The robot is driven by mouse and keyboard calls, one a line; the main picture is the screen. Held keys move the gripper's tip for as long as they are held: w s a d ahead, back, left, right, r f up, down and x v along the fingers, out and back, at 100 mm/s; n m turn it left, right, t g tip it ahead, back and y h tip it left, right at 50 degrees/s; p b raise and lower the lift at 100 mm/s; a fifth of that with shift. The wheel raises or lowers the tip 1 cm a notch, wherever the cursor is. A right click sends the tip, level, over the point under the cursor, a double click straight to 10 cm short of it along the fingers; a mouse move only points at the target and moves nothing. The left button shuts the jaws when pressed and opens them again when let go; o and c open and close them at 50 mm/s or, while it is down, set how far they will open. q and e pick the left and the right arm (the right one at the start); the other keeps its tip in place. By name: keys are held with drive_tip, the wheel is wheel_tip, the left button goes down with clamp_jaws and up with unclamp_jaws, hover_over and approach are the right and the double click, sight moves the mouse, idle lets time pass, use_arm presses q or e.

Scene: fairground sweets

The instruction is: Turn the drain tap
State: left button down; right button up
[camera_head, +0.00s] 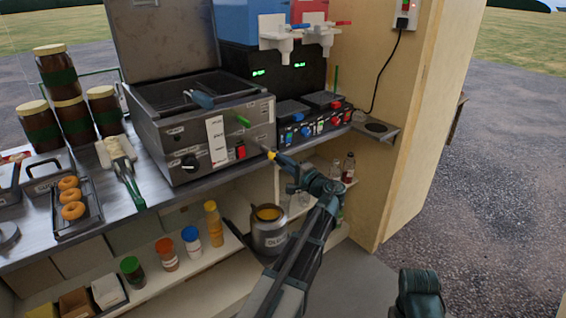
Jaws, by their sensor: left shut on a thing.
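The fryer (205,135) is a steel box on the counter with its lid up. The drain tap (270,154) is at the lower right of its front, and a small yellow part of it shows. My left gripper (278,158) is at the tap, shut on it; its fingers hide most of the tap. A grey metal pot (268,238) with a label and yellowish contents stands on the shelf below, beside my left forearm. My right gripper is not in view; only a dark part of my right arm shows at the bottom right.
Sauce bottles (213,223) and jars stand on the lower shelf. A wooden side wall (420,130) bounds the right.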

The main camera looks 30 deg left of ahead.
use_arm(q)
drive_tip(key=c, duration=0.8)
unclamp_jaws()
drive_tip(key=shift+d, duration=0.1)
drive_tip(key=v, duration=1.3)
drive_tip(key=shift+s+d+f, duration=0.1)
drive_tip(key=shift+s+d, duration=0.1)
drive_tip(key=shift+d, duration=0.15)
drive_tip(key=s+d+g+h+p, duration=0.2)
drive_tip(key=s+d+h+p, duration=0.3)
drive_tip(key=s+d+p, duration=0.2)
drive_tip(key=s+d+g+h+p, duration=0.2)
drive_tip(key=s+d+h+p, duration=0.3)
drive_tip(key=s+d+p, duration=0.2)
drive_tip(key=s+d+g+h+p, duration=0.3)
drive_tip(key=s+d+h+p, duration=0.2)
drive_tip(key=s+d+p, duration=0.2)
drive_tip(key=shift+s+d+f+n, duration=0.1)
drive_tip(key=shift+s+d+n, duration=0.1)
drive_tip(key=shift+d, duration=0.2)
drive_tip(key=shift+s+d+f+n, duration=0.1)
drive_tip(key=shift+d+f+n, duration=0.1)
drive_tip(key=shift+d, duration=0.2)
